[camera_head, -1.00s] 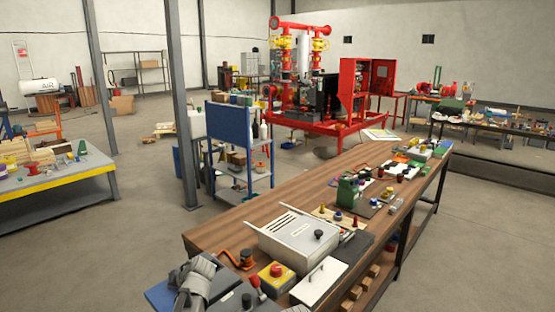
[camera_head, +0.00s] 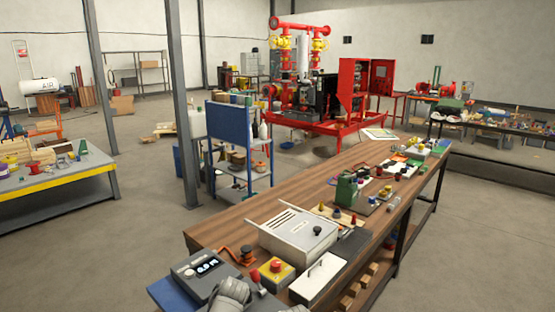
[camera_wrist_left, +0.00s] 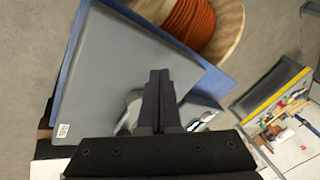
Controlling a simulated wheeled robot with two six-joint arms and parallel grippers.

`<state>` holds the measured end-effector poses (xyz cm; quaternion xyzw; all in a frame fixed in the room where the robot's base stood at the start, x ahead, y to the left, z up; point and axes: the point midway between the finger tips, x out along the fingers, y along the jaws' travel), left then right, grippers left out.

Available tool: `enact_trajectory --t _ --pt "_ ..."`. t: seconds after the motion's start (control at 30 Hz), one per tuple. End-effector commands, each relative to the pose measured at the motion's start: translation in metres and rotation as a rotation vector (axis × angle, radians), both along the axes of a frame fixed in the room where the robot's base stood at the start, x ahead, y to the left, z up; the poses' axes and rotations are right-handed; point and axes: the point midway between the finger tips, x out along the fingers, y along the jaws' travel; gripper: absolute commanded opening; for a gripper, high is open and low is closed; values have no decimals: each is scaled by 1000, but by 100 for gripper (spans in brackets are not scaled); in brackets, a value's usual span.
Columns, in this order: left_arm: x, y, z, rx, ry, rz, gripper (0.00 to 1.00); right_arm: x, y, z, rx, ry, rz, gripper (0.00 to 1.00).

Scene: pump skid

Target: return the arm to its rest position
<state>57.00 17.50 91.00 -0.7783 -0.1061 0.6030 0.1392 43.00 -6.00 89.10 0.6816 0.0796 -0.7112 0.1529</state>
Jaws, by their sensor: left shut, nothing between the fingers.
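My left gripper (camera_wrist_left: 159,76) shows in the left wrist view with its two dark fingers together and nothing between them. It points over a grey, blue-edged surface (camera_wrist_left: 105,65). In the head view a grey part of my arm shows at the bottom edge, in front of the near end of the wooden workbench (camera_head: 235,221). The fingertips cannot be made out there. My right gripper is in neither view.
A grey box with a lit display (camera_head: 207,266), a yellow box with a red button (camera_head: 275,271) and a white case (camera_head: 297,233) stand near the arm. A blue-backed cart (camera_head: 230,130) stands behind. A spool of orange cable (camera_wrist_left: 190,22) shows in the left wrist view.

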Motion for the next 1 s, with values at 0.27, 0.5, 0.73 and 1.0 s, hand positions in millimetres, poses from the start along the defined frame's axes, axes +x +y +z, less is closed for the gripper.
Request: enact_trajectory --t 0.27,0.5,0.73,1.0 --pt "-109 -92 -17 -156 259 -193 0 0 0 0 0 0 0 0" --pt "-141 -115 -19 -200 344 -258 0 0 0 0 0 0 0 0" --pt "-141 -115 -19 -202 346 -259 0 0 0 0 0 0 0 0" --pt "-141 -115 -19 -202 346 -259 0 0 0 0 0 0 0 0"
